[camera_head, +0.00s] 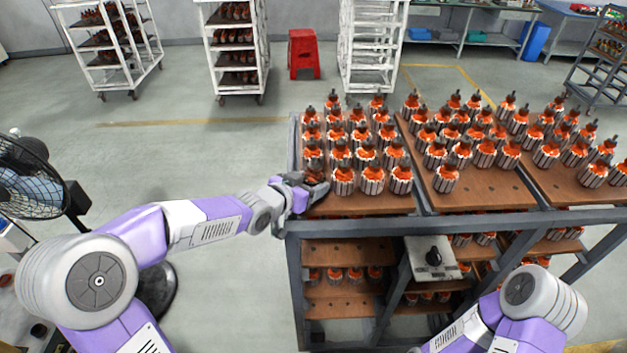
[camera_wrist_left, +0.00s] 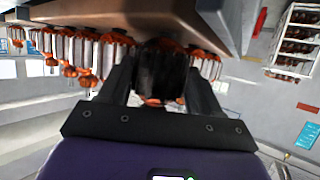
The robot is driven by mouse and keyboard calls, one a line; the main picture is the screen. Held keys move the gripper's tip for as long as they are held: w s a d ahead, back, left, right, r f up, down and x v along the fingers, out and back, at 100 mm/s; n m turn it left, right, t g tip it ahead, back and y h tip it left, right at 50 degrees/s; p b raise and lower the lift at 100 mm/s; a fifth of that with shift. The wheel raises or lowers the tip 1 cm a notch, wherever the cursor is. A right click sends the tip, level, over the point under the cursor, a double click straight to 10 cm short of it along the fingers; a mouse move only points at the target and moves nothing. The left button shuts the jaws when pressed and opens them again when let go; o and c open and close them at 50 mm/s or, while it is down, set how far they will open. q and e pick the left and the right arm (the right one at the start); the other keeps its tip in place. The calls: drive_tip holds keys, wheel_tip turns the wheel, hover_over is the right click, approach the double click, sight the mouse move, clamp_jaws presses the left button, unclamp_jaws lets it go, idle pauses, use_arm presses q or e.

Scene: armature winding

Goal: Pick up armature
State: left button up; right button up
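Armatures with orange windings, dark shafts and ribbed silver sides stand upright in rows on brown boards atop a rack, such as this front one (camera_head: 371,180). My left gripper (camera_head: 314,190) is at the rack's front left corner, at the left end of the nearest row. In the left wrist view a dark, shaded armature (camera_wrist_left: 161,72) sits between the two fingers of this gripper (camera_wrist_left: 162,85), with a finger close along each side. Whether the fingers press on it cannot be told. In the head view the gripper largely hides this spot. My right gripper is out of view.
The rack's grey frame (camera_head: 440,222) runs along the front. More armatures stand on its lower shelves, beside a grey box with a black knob (camera_head: 432,257). Neighbouring armatures (camera_wrist_left: 112,52) stand close to the left gripper. A fan (camera_head: 30,185) stands at far left. Open floor lies left of the rack.

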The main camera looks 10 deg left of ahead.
sight(310, 176)
use_arm(q)
drive_tip(key=c, duration=0.4)
wheel_tip(310, 176, up, 10)
drive_tip(key=p, duration=0.6)
drive_tip(key=shift+r, duration=0.1)
